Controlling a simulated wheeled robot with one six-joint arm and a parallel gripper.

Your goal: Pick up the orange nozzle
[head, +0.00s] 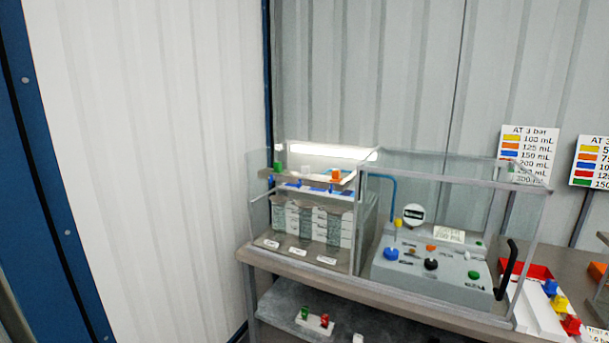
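A small orange piece (336,175) sits at the right end of the upper ledge in the left glass case, beside a white piece (305,172). Another small orange part (430,248) is on the grey control panel. A further orange patch (598,271) shows at the right edge, partly cut off. All are too small to tell which is the nozzle. My gripper is not in view.
Blue (549,287), yellow (560,303) and red (571,325) pieces stand at the right. A lower shelf (283,308) holds green and red pieces.

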